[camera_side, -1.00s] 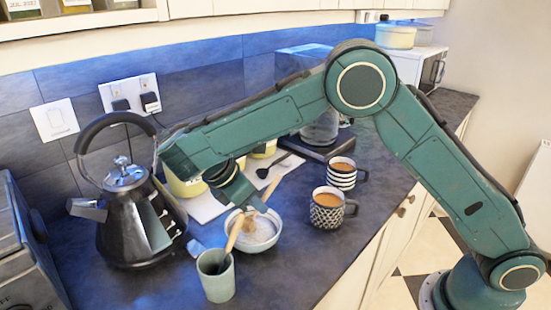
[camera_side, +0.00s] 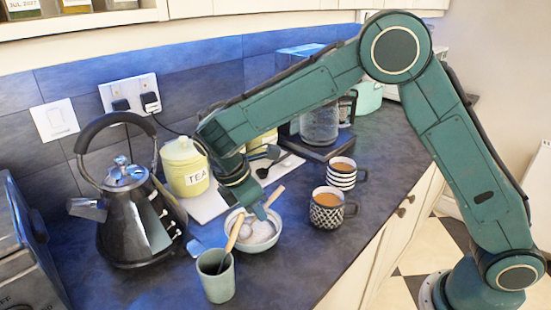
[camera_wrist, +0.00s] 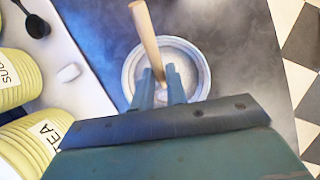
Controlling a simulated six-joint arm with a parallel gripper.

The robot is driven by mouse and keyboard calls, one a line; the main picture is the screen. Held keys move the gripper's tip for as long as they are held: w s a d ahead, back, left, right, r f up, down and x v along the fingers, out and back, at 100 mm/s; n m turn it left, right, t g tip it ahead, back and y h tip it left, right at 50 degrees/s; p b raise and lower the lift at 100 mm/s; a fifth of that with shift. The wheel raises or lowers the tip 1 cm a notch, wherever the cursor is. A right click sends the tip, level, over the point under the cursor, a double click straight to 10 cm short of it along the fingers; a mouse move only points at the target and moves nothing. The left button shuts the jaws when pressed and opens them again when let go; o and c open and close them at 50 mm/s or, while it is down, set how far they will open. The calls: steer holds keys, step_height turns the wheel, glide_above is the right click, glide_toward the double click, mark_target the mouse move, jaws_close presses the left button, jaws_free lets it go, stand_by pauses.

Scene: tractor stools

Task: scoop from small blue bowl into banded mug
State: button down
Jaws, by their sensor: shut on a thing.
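The small pale blue bowl (camera_side: 255,247) holds white powder and stands at the middle of the worktop; the wrist view shows its rim (camera_wrist: 127,75). A scoop with a wooden handle (camera_side: 274,197) slants up out of it; the handle (camera_wrist: 147,38) also shows in the wrist view. My gripper (camera_side: 264,212) points down over the bowl, shut on the scoop low on its handle. The fingers (camera_wrist: 160,88) hide part of the scoop. The banded mug (camera_side: 341,178), black and white striped with brown drink in it, stands upright behind and right of the bowl.
A patterned mug (camera_side: 326,213) stands between the bowl and the banded mug. A pale green cup (camera_side: 218,285) with a wooden-handled utensil is in front. A black kettle (camera_side: 140,220) and the TEA jar (camera_side: 184,170) are left. Dark utensils lie on a white board (camera_side: 205,208).

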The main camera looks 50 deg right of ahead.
mark_target(273, 194)
steer(key=shift+s, duration=0.1)
steer(key=shift+d+f+y, duration=0.15)
steer(key=shift+f+y, duration=0.15)
steer(key=shift+y, duration=0.6)
steer(key=shift+d+r+t+y, duration=0.2)
steer(key=shift+r+t+y, duration=0.2)
steer(key=shift+r, duration=0.85)
steer(key=shift+s+d+r+t+y, duration=0.25)
steer(key=shift+d+y, duration=0.35)
steer(key=shift+y, duration=0.15)
steer(key=shift+s+d+r+t+y, duration=0.1)
steer(key=shift+d+r+t+y, duration=0.1)
steer(key=shift+d+y, duration=0.45)
steer(key=shift+s+d+r+y, duration=0.15)
steer(key=shift+d+r+y, duration=0.25)
steer(key=shift+r, duration=0.2)
steer(key=shift+s+d+r+y, duration=0.1)
steer(key=shift+d+r+y, duration=0.25)
steer(key=shift+r, duration=0.2)
